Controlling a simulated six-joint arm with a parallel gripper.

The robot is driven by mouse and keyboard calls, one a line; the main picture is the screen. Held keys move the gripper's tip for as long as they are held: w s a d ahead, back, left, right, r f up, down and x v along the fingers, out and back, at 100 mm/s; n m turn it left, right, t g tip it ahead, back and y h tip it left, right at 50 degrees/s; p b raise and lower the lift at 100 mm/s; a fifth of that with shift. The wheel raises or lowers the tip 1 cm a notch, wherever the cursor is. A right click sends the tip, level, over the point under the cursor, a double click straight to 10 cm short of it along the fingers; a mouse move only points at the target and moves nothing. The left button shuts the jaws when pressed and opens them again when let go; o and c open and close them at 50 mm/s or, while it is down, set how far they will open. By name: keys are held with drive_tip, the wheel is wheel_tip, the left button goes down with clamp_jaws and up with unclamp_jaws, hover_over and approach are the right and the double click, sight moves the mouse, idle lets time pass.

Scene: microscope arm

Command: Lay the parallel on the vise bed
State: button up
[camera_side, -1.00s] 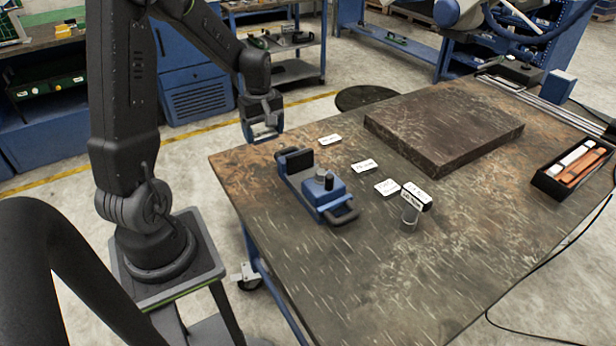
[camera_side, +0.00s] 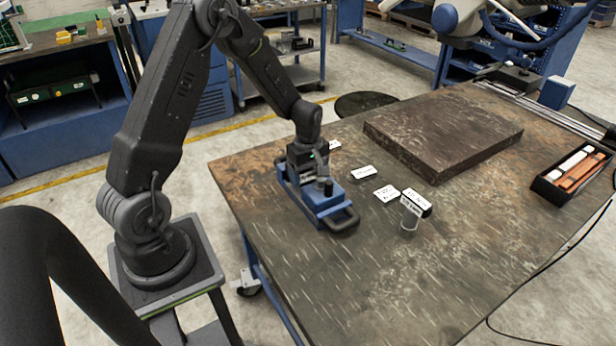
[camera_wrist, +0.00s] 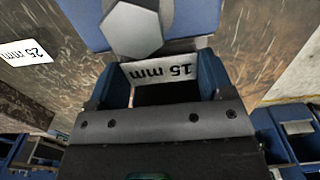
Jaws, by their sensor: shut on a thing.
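The blue vise (camera_side: 318,204) lies on the workbench, with its handle toward the front right. My gripper (camera_side: 302,176) is pointed down over the vise's far part and hides much of the bed there. In the wrist view my gripper (camera_wrist: 160,82) has its two blue fingers on either side of a piece with a white face marked "15 mm" (camera_wrist: 160,70), which I take to be the parallel. It is shut on that piece. The vise's blue body and a grey hexagonal knob (camera_wrist: 133,28) show just beyond it. Whether the piece touches the bed cannot be told.
Several white label cards (camera_side: 386,193) lie right of the vise, one reading "25 mm" (camera_wrist: 26,52) in the wrist view. A dark stone plate (camera_side: 443,135) and a tray of bars (camera_side: 556,190) are farther right. The bench front is clear.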

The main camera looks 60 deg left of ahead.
sight(308, 176)
drive_tip(key=shift+f, duration=0.6)
drive_tip(key=shift+f, duration=0.1)
drive_tip(key=o, duration=1.1)
drive_tip(key=s+d+r+m+t, duration=0.1)
drive_tip(key=d+r+m, duration=0.15)
drive_tip(key=r, duration=0.65)
drive_tip(key=s+d+r+m, duration=0.2)
drive_tip(key=d+r, duration=0.1)
drive_tip(key=r, duration=0.7)
drive_tip(key=s+d+r+m+t, duration=0.2)
drive_tip(key=s+d+m, duration=0.3)
drive_tip(key=s, duration=0.3)
drive_tip(key=s+d+r+m+t, duration=0.2)
drive_tip(key=s+d+r+m, duration=0.3)
drive_tip(key=s+d+m, duration=0.1)
drive_tip(key=shift+s+r+m+t, duration=0.3)
drive_tip(key=shift+s+m, duration=0.55)
drive_tip(key=shift+m, duration=0.4)
